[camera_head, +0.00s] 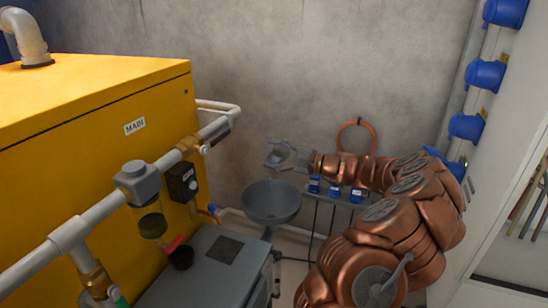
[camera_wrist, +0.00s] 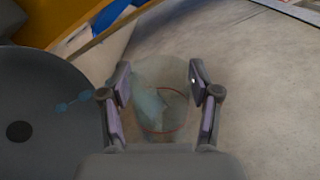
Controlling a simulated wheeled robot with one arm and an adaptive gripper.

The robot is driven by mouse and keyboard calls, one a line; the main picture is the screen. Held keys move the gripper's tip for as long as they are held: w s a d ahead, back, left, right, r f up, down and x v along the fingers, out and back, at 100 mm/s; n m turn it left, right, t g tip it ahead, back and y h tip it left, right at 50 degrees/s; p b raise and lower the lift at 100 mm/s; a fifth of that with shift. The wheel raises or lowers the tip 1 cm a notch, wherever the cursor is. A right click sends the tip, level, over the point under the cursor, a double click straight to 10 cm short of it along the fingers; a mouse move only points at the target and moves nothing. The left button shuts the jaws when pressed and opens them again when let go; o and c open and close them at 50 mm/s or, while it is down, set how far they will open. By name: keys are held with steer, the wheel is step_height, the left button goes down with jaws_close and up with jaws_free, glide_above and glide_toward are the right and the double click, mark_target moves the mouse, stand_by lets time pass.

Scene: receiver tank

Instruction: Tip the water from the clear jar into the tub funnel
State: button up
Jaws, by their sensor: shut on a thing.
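The clear jar (camera_head: 283,155) is held in my gripper (camera_head: 290,157), above and slightly right of the grey tub funnel (camera_head: 270,212) in the head view. In the wrist view the see-through jar (camera_wrist: 165,112) sits between both fingers of my gripper (camera_wrist: 160,85), which touch its sides. Pale bluish water (camera_wrist: 150,103) shows inside it, with a slanted surface, so the jar looks tilted. The funnel (camera_wrist: 45,85) fills the left of the wrist view, with its dark drain hole (camera_wrist: 18,131). Small blue blobs (camera_wrist: 68,106) show over the funnel's right side.
A yellow cabinet (camera_head: 90,85) and white pipe (camera_head: 95,213) stand left of the funnel. A grey box (camera_head: 215,275) is below it. A small shelf with several blue-topped items (camera_head: 335,190) stands behind my arm, and a copper ring (camera_head: 357,124) hangs on the wall.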

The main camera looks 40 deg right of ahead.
steer(key=shift+s+a+r+n+b, duration=0.15)
steer(key=shift+n+b, duration=0.35)
steer(key=shift+b, duration=0.25)
steer(key=shift+a+r+n+b, duration=0.1)
steer(key=shift+n+b, duration=0.4)
steer(key=shift+b, duration=0.25)
steer(key=shift+f+n+b, duration=0.2)
steer(key=shift+n+b, duration=0.3)
steer(key=shift+b, duration=0.55)
steer(key=shift+s+a+r+n+b, duration=0.2)
steer(key=shift+n+b, duration=0.5)
steer(key=shift+b, duration=0.55)
steer(key=shift+a+n+b, duration=0.1)
steer(key=shift+n+b, duration=0.5)
steer(key=shift+b, duration=0.45)
steer(key=shift+a+r+n+b, duration=0.1)
steer(key=shift+r+n+b, duration=0.05)
steer(key=shift+n+b, duration=0.2)
